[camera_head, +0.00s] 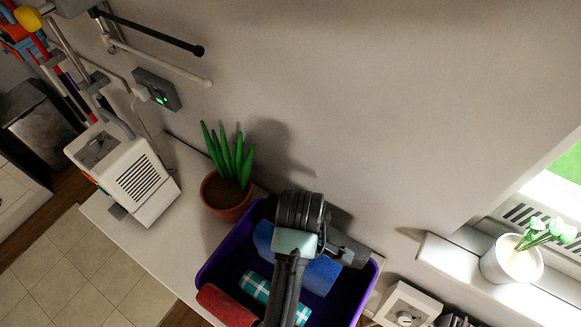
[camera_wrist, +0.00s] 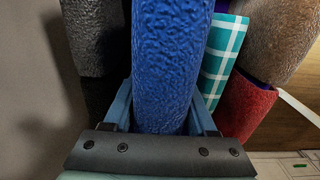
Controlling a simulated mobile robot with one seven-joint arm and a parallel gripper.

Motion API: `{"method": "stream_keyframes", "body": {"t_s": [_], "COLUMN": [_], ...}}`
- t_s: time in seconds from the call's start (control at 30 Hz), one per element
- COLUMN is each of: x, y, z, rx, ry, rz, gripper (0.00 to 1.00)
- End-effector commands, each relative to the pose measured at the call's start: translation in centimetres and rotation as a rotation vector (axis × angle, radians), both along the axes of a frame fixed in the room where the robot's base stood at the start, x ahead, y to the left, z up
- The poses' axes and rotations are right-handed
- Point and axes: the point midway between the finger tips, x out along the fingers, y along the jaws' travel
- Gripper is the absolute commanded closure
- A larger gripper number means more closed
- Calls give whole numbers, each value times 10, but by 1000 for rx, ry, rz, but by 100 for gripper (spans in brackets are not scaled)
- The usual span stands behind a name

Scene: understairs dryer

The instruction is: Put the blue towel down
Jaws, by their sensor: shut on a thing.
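The blue towel (camera_head: 321,274) is a rolled, textured towel in the purple bin (camera_head: 208,269). In the wrist view the blue towel (camera_wrist: 172,62) fills the middle and lies between the two fingers. My gripper (camera_wrist: 165,112) is shut on it. In the head view my gripper (camera_head: 297,245) is over the bin, and my arm hides part of the towel and bin. I cannot tell whether the towel rests on the bin's floor.
A teal checked cloth (camera_head: 256,286) and a red towel (camera_head: 226,305) lie in the bin beside the blue towel. A potted plant (camera_head: 227,192) stands close behind the bin. A white appliance (camera_head: 137,178) is further left. The counter between them has some free room.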

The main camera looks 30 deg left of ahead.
Motion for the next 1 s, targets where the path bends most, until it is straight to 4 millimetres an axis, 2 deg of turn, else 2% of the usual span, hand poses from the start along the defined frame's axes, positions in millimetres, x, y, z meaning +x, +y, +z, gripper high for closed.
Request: {"method": "stream_keyframes", "body": {"t_s": [0.2,0.43,0.6,0.73,1.0], "x": [-2,-1,-1,-1,-1], "y": [-1,0,0,0,0], "z": [-39,-63,-88,-97,-98], "rx": [-2,-1,-1,0,0], "ry": [6,3,4,1,1], "rz": [0,0,0,-1,-1], "gripper": [100,100,100,100,100]}}
